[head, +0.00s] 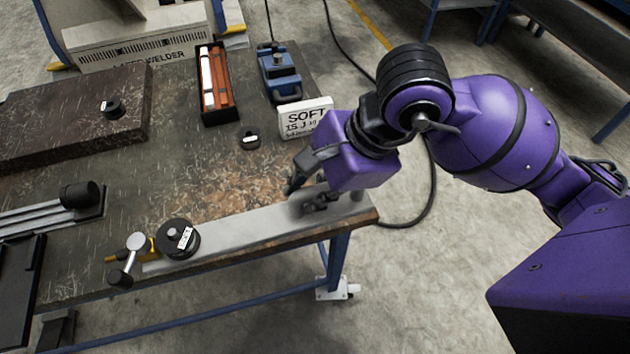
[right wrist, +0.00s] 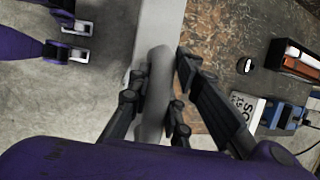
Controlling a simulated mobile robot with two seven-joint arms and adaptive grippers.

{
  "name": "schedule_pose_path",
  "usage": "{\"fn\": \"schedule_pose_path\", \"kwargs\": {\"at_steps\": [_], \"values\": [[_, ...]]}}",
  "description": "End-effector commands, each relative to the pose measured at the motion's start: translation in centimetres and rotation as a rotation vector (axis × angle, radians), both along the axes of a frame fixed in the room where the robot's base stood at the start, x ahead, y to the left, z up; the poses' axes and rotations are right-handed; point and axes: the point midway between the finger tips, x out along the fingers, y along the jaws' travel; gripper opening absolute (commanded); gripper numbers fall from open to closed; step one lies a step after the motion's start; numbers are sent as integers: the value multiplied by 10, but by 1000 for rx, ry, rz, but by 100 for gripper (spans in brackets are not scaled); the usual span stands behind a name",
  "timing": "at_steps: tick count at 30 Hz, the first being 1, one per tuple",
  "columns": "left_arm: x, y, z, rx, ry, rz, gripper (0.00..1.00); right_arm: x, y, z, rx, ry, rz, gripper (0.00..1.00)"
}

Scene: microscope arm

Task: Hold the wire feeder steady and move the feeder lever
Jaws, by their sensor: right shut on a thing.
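A long grey bar (head: 240,228) lies along the front edge of the table, and it also shows in the right wrist view (right wrist: 162,22). At its left end are a black round part with a white label (head: 180,238) and a small lever with a pale knob (head: 135,242). I cannot tell for sure which part is the feeder lever. My right gripper (head: 308,192) is at the bar's right end. In the right wrist view, its fingers (right wrist: 158,82) are shut around a grey rounded piece (right wrist: 154,112).
A white sign (head: 306,120), a blue device (head: 279,74), a tray with orange and white items (head: 214,85) and a small black puck (head: 249,138) stand behind. A dark slab (head: 70,115) lies at left. The table's middle is clear.

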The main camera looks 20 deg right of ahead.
Motion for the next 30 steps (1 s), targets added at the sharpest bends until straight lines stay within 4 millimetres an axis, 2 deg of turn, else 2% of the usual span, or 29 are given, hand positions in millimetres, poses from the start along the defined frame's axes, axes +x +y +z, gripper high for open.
{"fn": "schedule_pose_path", "kwargs": {"at_steps": [7,15,30], "values": [[-8,1,-2,0,17,2,59,-2,2,2,6,-3,1,0],[-6,0,-3,0,15,0,59,-1,2,1,5,-3,1,0],[-4,-2,-15,2,19,-10,59,17,-3,-16,6,-2,0,0]]}}
